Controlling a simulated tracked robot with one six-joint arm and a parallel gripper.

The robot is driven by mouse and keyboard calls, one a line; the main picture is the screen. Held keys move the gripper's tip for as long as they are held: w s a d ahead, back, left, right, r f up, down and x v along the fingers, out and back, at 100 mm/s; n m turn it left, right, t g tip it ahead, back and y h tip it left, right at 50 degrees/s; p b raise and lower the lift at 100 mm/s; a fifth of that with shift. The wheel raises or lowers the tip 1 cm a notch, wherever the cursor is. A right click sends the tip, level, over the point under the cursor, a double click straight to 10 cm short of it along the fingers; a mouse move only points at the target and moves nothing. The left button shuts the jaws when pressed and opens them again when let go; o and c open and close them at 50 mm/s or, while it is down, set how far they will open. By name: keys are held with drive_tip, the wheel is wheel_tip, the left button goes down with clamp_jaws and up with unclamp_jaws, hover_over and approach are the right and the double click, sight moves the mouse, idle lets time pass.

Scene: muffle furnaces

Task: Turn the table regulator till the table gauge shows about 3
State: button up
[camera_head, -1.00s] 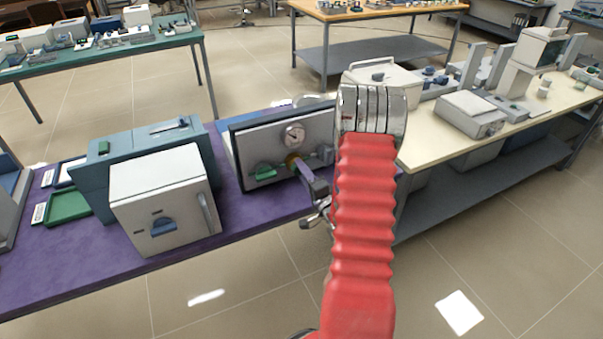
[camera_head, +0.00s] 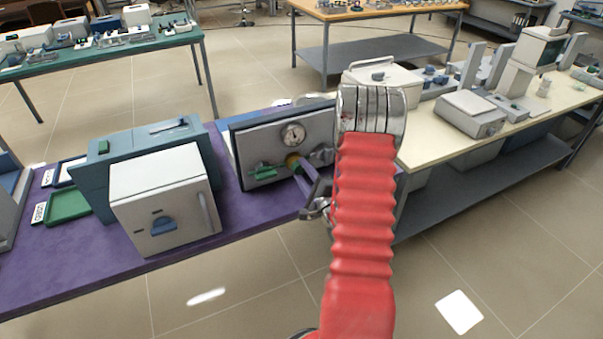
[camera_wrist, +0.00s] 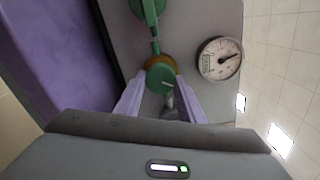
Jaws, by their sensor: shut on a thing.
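The table regulator is a round green knob with a brass collar, seen in the wrist view (camera_wrist: 160,76) and on the grey panel in the head view (camera_head: 292,161). My gripper (camera_wrist: 159,84) has its two purple fingers on either side of the knob, shut on it; in the head view the gripper (camera_head: 298,170) reaches the panel from the front right. The table gauge, a round white dial, is beside the knob in the wrist view (camera_wrist: 219,59) and above it in the head view (camera_head: 293,134). Its dark needle shows, but the numbers are too small to read.
A green valve handle (camera_head: 262,170) sits left of the regulator on the panel. A white-fronted furnace (camera_head: 165,200) stands farther left on the purple table (camera_head: 80,262). A cream table (camera_head: 440,140) with instruments is at the right. My red arm covers the panel's right edge.

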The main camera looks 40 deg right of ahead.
drive_tip(key=shift+d+f, duration=0.1)
drive_tip(key=shift+f, duration=0.1)
drive_tip(key=o, duration=0.8)
drive_tip(key=shift+o, duration=1.2)
drive_tip(key=shift+r, duration=0.1)
drive_tip(key=v, duration=1.4)
drive_tip(key=shift+w, duration=0.15)
